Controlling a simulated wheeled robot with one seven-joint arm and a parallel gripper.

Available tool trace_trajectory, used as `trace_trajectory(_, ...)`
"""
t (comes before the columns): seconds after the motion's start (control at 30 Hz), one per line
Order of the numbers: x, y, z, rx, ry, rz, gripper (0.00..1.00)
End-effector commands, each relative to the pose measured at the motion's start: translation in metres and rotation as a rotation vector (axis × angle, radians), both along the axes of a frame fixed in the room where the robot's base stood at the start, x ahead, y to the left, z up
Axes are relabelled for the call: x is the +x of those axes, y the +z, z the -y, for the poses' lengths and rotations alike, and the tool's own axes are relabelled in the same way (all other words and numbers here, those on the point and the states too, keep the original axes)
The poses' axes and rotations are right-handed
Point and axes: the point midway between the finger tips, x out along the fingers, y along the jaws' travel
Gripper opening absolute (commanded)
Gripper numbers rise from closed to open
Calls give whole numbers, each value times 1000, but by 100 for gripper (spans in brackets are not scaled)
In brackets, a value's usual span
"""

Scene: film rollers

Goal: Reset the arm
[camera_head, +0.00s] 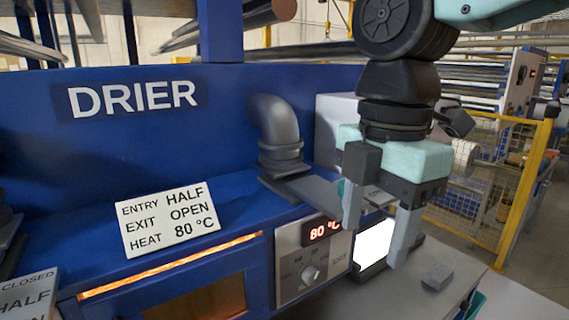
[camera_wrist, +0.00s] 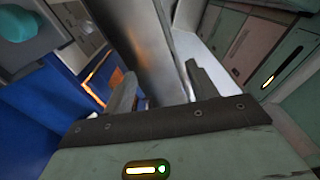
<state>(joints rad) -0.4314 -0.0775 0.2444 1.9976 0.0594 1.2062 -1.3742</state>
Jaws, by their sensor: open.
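My gripper (camera_head: 375,243) hangs at the right of the head view, in front of the drier's panel, with its fingers pointing down. The fingers stand apart and nothing is held between them. In the wrist view my gripper (camera_wrist: 160,72) also shows both fingers spread, with a grey metal surface beyond them. The arm's black and pale green links rise from it to the top right of the head view and are partly cut off by the frame.
The blue drier (camera_head: 120,110) fills the left, with a metal pipe elbow (camera_head: 273,130) and a control panel with a knob (camera_head: 310,273). A lit white screen (camera_head: 372,246) is behind my gripper. A small grey block (camera_head: 437,277) lies on the grey surface. A yellow fence (camera_head: 530,180) stands right.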

Motion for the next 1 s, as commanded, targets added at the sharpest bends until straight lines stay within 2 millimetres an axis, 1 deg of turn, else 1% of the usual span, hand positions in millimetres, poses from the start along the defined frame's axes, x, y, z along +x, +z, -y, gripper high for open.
trace_trajectory(0.03, -9, -26, 2, -4, -120, -11, 58)
trace_trajectory(0.1, -20, -53, 4, -1, -305, -18, 58)
trace_trajectory(0.17, -29, -77, 7, 0, -463, -26, 58)
trace_trajectory(0.2, -36, -92, 10, -1, -569, -31, 58)
trace_trajectory(0.3, -54, -126, 18, 0, -825, -40, 58)
trace_trajectory(0.43, -73, -160, 30, 0, -1100, -48, 58)
trace_trajectory(0.5, -81, -172, 35, 2, -1208, -49, 58)
trace_trajectory(0.63, -89, -184, 40, 4, -1324, -51, 58)
trace_trajectory(0.73, -90, -186, 42, 5, -1353, -52, 58)
trace_trajectory(1.0, -90, -185, 42, 5, -1353, -52, 58)
